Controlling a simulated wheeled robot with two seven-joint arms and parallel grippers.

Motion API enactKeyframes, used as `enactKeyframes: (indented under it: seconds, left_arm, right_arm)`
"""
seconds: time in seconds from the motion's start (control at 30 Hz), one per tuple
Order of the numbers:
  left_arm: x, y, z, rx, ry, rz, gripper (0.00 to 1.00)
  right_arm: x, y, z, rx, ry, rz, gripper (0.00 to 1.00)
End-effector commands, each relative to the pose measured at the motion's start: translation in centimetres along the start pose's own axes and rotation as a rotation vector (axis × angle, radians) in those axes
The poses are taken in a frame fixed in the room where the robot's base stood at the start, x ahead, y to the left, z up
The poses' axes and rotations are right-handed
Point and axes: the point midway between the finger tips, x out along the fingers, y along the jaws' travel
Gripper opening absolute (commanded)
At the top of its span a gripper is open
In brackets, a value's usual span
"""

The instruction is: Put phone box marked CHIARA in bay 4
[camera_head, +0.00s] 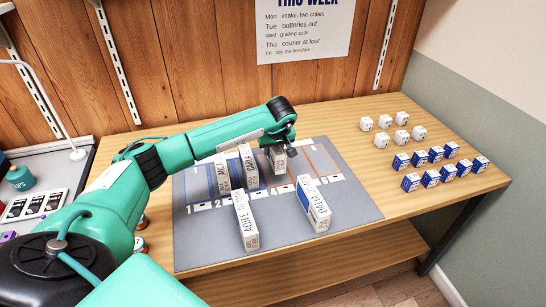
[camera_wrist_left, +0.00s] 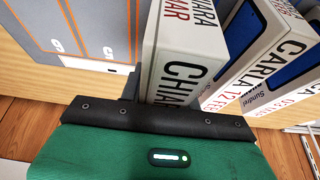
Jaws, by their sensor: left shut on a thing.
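The phone box marked CHIARA (camera_wrist_left: 178,60) is upright in my left gripper (camera_wrist_left: 138,88), which is shut on it in the left wrist view. In the head view the gripper (camera_head: 281,146) holds this white box (camera_head: 278,160) at the back of the grey mat (camera_head: 200,250), behind the label 4 (camera_head: 274,193). It appears lined up with bay 4; whether its base touches the mat cannot be told. The box marked CARLA (camera_head: 249,168) stands just left of it, and shows close by in the wrist view (camera_wrist_left: 262,62). My right gripper is not in view.
Another box (camera_head: 222,175) stands left of CARLA. Two boxes, ADINE (camera_head: 245,225) and DALIA (camera_head: 313,207), stand on the mat's front part. Bays 5 and 6 (camera_head: 322,165) look empty. Several small white boxes (camera_head: 401,118) and blue boxes (camera_head: 432,178) stand at right.

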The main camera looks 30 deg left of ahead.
Motion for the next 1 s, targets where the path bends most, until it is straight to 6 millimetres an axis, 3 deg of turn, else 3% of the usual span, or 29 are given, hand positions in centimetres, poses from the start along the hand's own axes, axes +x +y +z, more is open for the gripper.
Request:
enactKeyframes:
  seconds: [0.3,0.67,0.7,0.8,1.0]
  left_arm:
    - [3.6,0.0,1.6,0.000,-0.001,-0.001,0.02]
    - [3.9,0.0,1.6,0.000,0.000,0.000,0.02]
    - [3.9,-0.1,1.6,0.000,0.000,-0.001,0.35]
    - [3.9,-0.1,1.6,0.000,-0.001,-0.001,0.54]
    - [3.9,-0.1,1.6,0.000,0.000,-0.001,0.54]
  right_arm:
    - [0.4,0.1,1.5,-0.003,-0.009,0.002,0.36]
    - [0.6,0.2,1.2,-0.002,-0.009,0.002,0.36]
    - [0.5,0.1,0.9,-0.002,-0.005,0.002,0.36]
    - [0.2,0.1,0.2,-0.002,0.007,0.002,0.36]
    - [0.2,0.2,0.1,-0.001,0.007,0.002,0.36]
